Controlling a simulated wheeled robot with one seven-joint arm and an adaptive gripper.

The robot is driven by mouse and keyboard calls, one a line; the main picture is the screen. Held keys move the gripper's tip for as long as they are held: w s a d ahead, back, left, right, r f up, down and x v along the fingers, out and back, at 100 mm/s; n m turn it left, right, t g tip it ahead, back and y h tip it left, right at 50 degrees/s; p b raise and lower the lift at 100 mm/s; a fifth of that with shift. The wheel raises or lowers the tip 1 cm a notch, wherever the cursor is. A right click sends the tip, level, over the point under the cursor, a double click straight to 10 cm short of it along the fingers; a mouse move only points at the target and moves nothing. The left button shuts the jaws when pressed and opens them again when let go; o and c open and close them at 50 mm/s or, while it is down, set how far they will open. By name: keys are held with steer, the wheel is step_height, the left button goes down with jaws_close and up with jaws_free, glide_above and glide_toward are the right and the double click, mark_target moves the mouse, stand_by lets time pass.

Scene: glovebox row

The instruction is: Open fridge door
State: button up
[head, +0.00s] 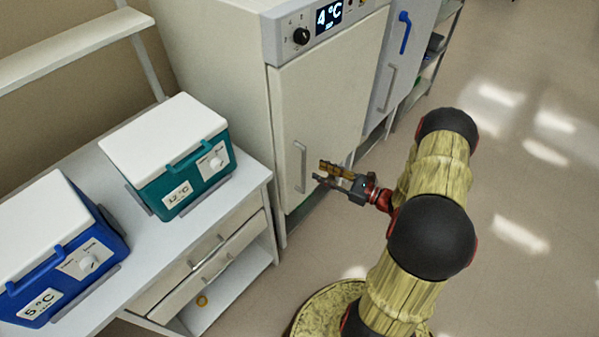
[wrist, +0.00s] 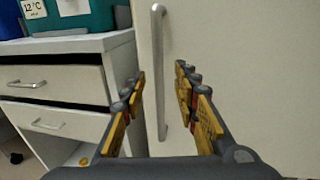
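The fridge is a tall cream cabinet with a 4 °C display on its top panel. Its door (head: 325,110) is shut, with a vertical grey bar handle (head: 300,166) near its left edge. I see no clear contact, and the depth gap is hard to tell.
A white bench (head: 262,174) with drawers stands left of the fridge, bearing a teal cool box (head: 190,176) and a blue cool box (head: 75,262). A grey cabinet (head: 405,50) with a blue handle stands to the right. The floor (head: 540,230) at right is clear.

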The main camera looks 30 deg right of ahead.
mark_target(303, 164)
steer(key=b+x, duration=0.1)
steer(key=x, duration=0.7)
steer(key=shift+s+b, duration=0.1)
steer(key=shift+b, duration=0.25)
steer(key=c, duration=0.3)
steer(key=c, duration=0.4)
jaws_close()
